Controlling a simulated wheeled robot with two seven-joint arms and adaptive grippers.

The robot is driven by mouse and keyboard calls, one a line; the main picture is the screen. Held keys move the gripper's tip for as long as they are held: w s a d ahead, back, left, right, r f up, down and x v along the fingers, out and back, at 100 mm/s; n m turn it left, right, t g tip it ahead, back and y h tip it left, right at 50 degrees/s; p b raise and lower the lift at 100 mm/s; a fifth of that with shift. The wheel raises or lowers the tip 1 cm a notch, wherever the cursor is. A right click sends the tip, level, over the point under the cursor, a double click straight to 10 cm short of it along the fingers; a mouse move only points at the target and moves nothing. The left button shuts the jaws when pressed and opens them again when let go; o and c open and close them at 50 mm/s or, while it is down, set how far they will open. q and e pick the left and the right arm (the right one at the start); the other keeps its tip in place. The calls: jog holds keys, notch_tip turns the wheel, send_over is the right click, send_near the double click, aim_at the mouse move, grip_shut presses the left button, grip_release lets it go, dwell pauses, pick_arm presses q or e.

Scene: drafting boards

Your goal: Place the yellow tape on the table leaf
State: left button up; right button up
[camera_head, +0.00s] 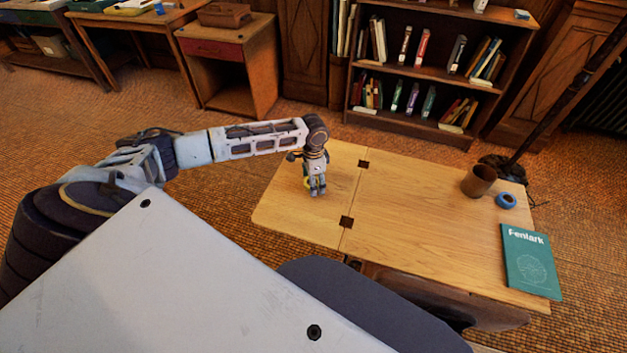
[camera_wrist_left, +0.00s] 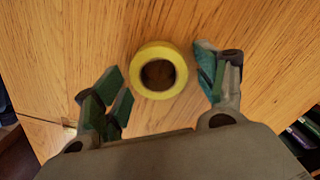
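The yellow tape (camera_wrist_left: 137,78) is a ring lying flat on the wood in the left wrist view. In the head view only a sliver of yellow (camera_head: 306,183) shows beside the fingers. The table leaf (camera_head: 285,213) is the left section of the wooden table, left of the two dark hinges. My left gripper (camera_head: 316,192) points down over this leaf. In the left wrist view my left gripper (camera_wrist_left: 165,93) is open, with one finger on each side of the tape and gaps between them. My right gripper is not in view.
The main table top (camera_head: 430,225) holds a brown cup (camera_head: 479,181), a blue tape roll (camera_head: 506,201) and a teal book (camera_head: 530,262) on its right side. Its middle is clear. A bookshelf (camera_head: 430,72) stands behind the table, and a dark pole (camera_head: 568,85) rises at the back right.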

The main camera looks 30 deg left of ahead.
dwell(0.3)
pick_arm(q)
jog(key=shift+r, duration=0.65)
notch_tip(320, 180, up, 11)
jog(key=p, duration=0.1)
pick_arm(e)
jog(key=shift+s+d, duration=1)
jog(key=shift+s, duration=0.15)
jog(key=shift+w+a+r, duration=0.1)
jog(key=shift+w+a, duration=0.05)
